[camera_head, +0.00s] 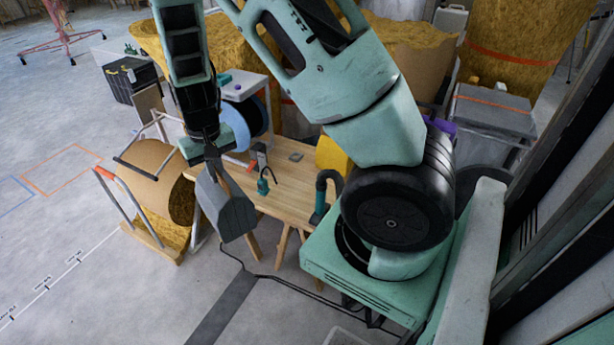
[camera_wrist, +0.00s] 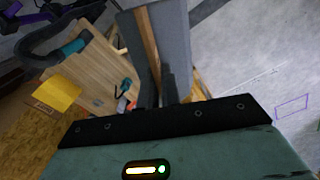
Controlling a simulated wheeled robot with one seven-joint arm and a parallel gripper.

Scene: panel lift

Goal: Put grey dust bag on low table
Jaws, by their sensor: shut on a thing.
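The grey dust bag (camera_head: 229,212) hangs below my gripper (camera_head: 207,150), in front of the wooden table's left end in the head view. My gripper is shut on its top, and the bag is in the air, tilted a little. In the wrist view the grey bag (camera_wrist: 172,40) stretches up from the gripper's front edge; the fingertips are mostly hidden. A low wooden table (camera_head: 292,196) stands behind and right of the bag. I cannot tell from the pictures whether this is the task's low table.
On the wooden table are a teal tool (camera_head: 263,183), a teal and black tool with a hose (camera_head: 321,198) and a flat grey piece (camera_head: 296,156). A cart with a brown curved sheet (camera_head: 155,172) stands left. A black cable (camera_head: 262,276) lies on the floor. Open floor lies front left.

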